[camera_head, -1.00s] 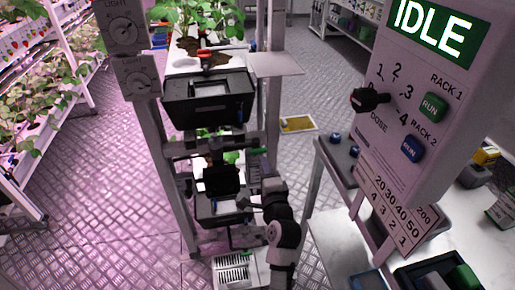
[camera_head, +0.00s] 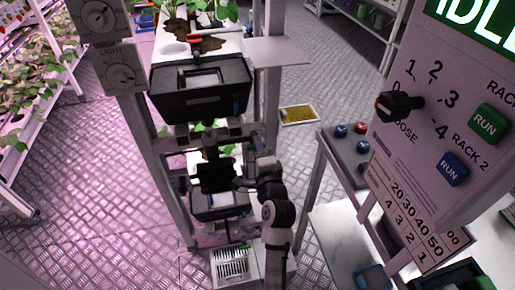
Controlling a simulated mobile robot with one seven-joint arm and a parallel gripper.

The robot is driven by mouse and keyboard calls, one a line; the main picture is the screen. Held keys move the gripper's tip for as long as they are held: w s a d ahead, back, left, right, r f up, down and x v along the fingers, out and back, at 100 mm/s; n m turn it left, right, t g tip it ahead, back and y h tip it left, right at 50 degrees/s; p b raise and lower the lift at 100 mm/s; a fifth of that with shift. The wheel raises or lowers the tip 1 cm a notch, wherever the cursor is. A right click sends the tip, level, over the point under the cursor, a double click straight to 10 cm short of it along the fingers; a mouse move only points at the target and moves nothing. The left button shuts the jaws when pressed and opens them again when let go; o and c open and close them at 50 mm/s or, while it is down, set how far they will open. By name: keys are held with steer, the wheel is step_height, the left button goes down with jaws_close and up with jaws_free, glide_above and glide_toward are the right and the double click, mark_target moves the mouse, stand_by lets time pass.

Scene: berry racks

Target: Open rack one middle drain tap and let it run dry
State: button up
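A rack with several tiers stands in the centre. A red tap handle (camera_head: 195,39) shows on its upper tier, above a black tray (camera_head: 163,102). A lower black tray (camera_head: 238,211) hangs beneath the middle tier. My gripper (camera_head: 211,153) is in front of the middle tier, just above that lower tray. Its dark body covers the middle tap area, so I cannot see the tap, its handle or any water there. The fingers are too dark and small to tell whether they are open or shut, or whether they touch anything.
A white slotted drain (camera_head: 232,268) is on the floor below. A control panel (camera_head: 408,140) reading IDLE stands close at the right, beside a table with blue and red knobs (camera_head: 361,128). A yellow floor tray (camera_head: 299,115) lies behind.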

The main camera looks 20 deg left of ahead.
jaws_close()
steer(key=shift+n+b, duration=4.95)
steer(key=shift+n, duration=4.05)
steer(key=shift+r, duration=0.1)
